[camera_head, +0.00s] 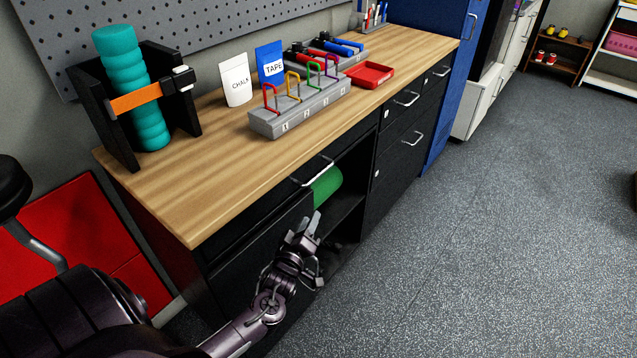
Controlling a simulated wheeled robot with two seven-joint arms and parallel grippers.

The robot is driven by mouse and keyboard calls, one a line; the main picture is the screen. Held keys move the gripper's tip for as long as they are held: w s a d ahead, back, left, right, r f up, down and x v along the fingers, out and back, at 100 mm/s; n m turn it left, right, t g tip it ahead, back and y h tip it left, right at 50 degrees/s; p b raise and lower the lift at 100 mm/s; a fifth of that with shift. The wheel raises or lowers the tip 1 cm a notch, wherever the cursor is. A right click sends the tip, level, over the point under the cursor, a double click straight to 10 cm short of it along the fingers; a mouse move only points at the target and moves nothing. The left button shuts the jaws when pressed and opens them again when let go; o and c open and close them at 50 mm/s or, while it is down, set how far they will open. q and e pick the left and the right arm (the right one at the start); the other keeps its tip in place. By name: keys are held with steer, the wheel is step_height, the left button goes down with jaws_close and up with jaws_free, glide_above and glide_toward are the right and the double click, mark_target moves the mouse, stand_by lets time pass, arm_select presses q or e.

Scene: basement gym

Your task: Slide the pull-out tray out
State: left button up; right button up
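A black cabinet (255,250) under the wooden worktop has an open compartment at its middle. Inside, a green roll (327,185) lies on a dark shelf-like surface (338,212), which may be the pull-out tray; its edges are hard to make out in the shadow. A drawer front with a silver bar handle (318,173) is just above. My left gripper (312,226) is in front of the compartment's left part, below the green roll and apart from the handle. Its finger gap is not clear at this angle. My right gripper is out of view.
The worktop (205,195) holds a teal foam roller (122,85) in a black stand, a carabiner rack (300,108), pouches and a red tray (371,75). More handled drawers (412,120) lie to the right. The speckled floor (480,230) is clear.

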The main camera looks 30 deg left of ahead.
arm_select(q)
steer(key=n+t, duration=0.2)
glide_toward(317, 176)
steer(key=w, duration=0.3)
steer(key=shift+w+a+r+y, duration=0.1)
steer(key=shift+a+r+y, duration=0.05)
steer(key=shift+a+y, duration=0.2)
steer(key=x, duration=0.6)
steer(key=shift+w, duration=0.15)
steer(key=shift+w+a, duration=0.15)
steer(key=shift+w, duration=0.35)
steer(key=shift+c, duration=0.2)
jaws_close()
